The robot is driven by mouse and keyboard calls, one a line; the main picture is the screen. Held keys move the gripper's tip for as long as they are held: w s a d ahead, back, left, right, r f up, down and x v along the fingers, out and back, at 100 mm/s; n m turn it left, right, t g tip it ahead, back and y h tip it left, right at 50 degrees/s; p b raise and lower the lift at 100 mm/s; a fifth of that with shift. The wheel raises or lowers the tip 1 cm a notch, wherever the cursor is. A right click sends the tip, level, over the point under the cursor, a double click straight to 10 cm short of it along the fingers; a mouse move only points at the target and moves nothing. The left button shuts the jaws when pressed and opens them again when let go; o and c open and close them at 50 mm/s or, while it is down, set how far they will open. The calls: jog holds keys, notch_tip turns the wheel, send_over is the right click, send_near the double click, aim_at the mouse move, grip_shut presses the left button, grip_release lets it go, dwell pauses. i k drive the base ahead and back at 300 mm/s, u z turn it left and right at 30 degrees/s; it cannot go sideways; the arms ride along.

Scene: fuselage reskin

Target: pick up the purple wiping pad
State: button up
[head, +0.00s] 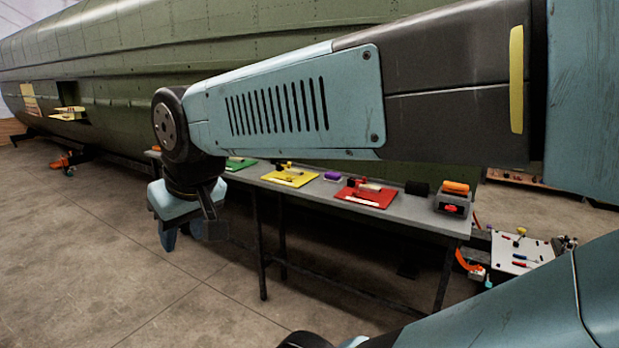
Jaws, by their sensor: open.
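The purple wiping pad (332,176) lies on the grey workbench (425,218) in the head view, between the yellow mat and the red mat. It is small in the picture, and my arm passes just above it there. My gripper (188,234) hangs downward at the left, in front of the bench's left end and apart from the pad. Its jaws are open, and I see nothing between them.
On the bench are a green mat (240,163), a yellow mat (290,177) and a red mat (367,194) with tools, a black block (416,188) and a grey holder with an orange top (454,198). A green fuselage (110,75) stands behind.

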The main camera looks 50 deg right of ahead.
aim_at(331, 177)
jog(key=z, duration=0.4)
jog(key=i, duration=0.95)
jog(key=z, duration=1.2)
jog(key=i, duration=0.95)
jog(key=z, duration=0.4)
jog(key=k, duration=0.85)
jog(key=z, duration=0.2)
jog(key=i, duration=0.85)
jog(key=u, duration=0.05)
